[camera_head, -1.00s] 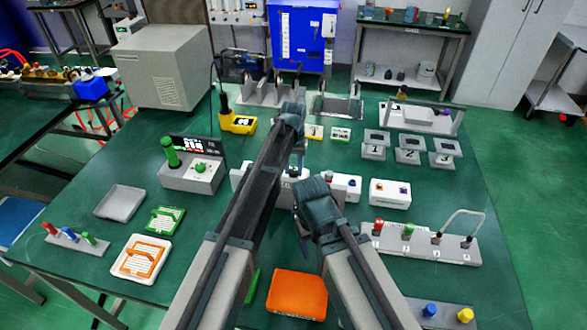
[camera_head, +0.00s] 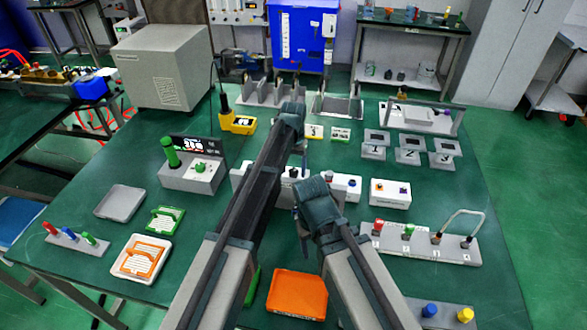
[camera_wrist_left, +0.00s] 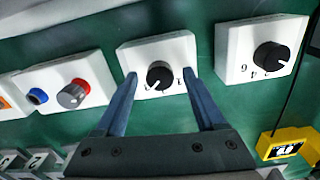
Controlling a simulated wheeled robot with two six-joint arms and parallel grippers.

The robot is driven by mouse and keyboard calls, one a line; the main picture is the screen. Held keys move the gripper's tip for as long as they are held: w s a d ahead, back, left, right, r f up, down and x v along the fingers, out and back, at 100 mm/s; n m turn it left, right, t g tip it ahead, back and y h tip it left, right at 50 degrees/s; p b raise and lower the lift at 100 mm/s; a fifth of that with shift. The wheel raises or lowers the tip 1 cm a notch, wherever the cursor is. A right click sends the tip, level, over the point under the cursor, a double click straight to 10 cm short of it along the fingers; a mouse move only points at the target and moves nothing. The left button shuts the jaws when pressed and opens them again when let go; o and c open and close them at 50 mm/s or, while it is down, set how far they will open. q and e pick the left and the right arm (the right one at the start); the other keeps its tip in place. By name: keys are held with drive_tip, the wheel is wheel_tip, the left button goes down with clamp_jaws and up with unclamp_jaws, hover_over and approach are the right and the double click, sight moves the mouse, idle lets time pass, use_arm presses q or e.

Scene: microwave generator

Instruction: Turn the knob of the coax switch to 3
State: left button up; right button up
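In the left wrist view a white box with a black round knob (camera_wrist_left: 160,76), which I take for the coax switch (camera_wrist_left: 160,53), sits in the centre. Small printed digits ring its knob, partly hidden; I cannot read the setting surely. My left gripper (camera_wrist_left: 160,78) is open, its two blue fingers on either side of the knob with gaps to it. In the head view the left gripper (camera_head: 299,158) is over the row of white boxes, and its arm hides much of the switch. My right gripper (camera_head: 303,225) hangs nearer, its fingers too unclear to judge.
A second white box with a black knob (camera_wrist_left: 271,56) stands right of the switch in the wrist view. A box with red and blue knobs (camera_wrist_left: 72,94) stands left. A yellow device (camera_wrist_left: 283,145) is at lower right. The head view shows an orange tray (camera_head: 297,293) near the front.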

sight(293, 171)
use_arm(q)
drive_tip(key=shift+r, duration=0.1)
use_arm(e)
drive_tip(key=shift+r, duration=0.15)
use_arm(q)
wheel_tip(293, 171, up, 14)
drive_tip(key=p, duration=1.3)
drive_tip(key=shift+f+p, duration=0.2)
drive_tip(key=shift+p, duration=0.2)
use_arm(e)
wheel_tip(293, 171, up, 14)
drive_tip(key=shift+f, duration=0.25)
use_arm(q)
drive_tip(key=s+a, duration=0.3)
drive_tip(key=s, duration=1.2)
drive_tip(key=s+a+y, duration=0.1)
drive_tip(key=s+a, duration=0.2)
drive_tip(key=s, duration=1.1)
drive_tip(key=shift+s, duration=0.4)
use_arm(e)
drive_tip(key=shift+f, duration=0.15)
use_arm(q)
drive_tip(key=shift+f, duration=0.1)
